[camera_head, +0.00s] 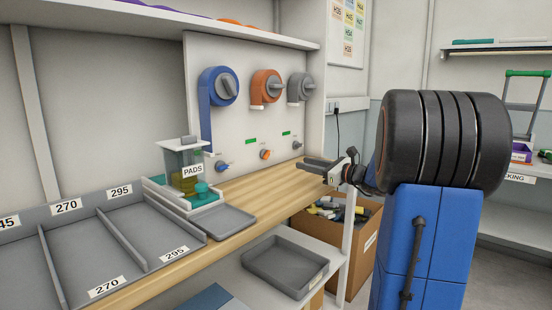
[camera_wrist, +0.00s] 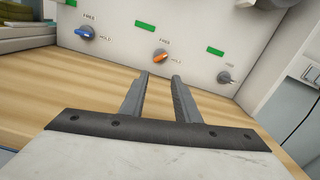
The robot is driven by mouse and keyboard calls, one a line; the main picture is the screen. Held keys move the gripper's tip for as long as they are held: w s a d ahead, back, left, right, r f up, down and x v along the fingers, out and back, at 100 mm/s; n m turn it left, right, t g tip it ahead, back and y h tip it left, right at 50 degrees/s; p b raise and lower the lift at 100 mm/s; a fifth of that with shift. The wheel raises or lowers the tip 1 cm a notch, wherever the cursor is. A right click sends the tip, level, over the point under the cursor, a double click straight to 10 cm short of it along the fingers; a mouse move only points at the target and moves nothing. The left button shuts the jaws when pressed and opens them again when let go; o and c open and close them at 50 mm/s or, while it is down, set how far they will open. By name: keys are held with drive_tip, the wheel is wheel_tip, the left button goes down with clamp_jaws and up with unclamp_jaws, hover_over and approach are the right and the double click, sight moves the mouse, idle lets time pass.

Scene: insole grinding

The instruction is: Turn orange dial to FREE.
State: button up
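The small orange dial (camera_head: 265,154) is on the lower part of the white wall panel, between a blue dial (camera_head: 221,166) and a grey one (camera_head: 297,145). In the wrist view the orange dial (camera_wrist: 160,57) is straight ahead, beyond my fingertips. Its bar lies slantwise, right end a little higher. Small labels above it and to its right are hard to read. My gripper (camera_wrist: 160,76) is open and empty, its two fingers apart over the wooden bench top. It also shows in the head view (camera_head: 310,163), right of the dial and apart from it.
The wooden bench top (camera_head: 262,192) is clear before the panel. Larger blue (camera_head: 221,87), orange (camera_head: 266,88) and grey (camera_head: 300,88) round units sit above the dials. A PADS dispenser (camera_head: 184,168) stands to the left. A white upright (camera_head: 348,250) and box (camera_head: 365,232) are near my arm.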

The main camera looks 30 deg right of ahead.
sight(269, 155)
drive_tip(key=m, duration=0.5)
drive_tip(key=shift+s+d+m, duration=0.1)
drive_tip(key=shift+m, duration=0.3)
drive_tip(key=m, duration=0.5)
drive_tip(key=shift+d, duration=0.1)
drive_tip(key=x, duration=1.7)
drive_tip(key=shift+f, duration=0.1)
clamp_jaws()
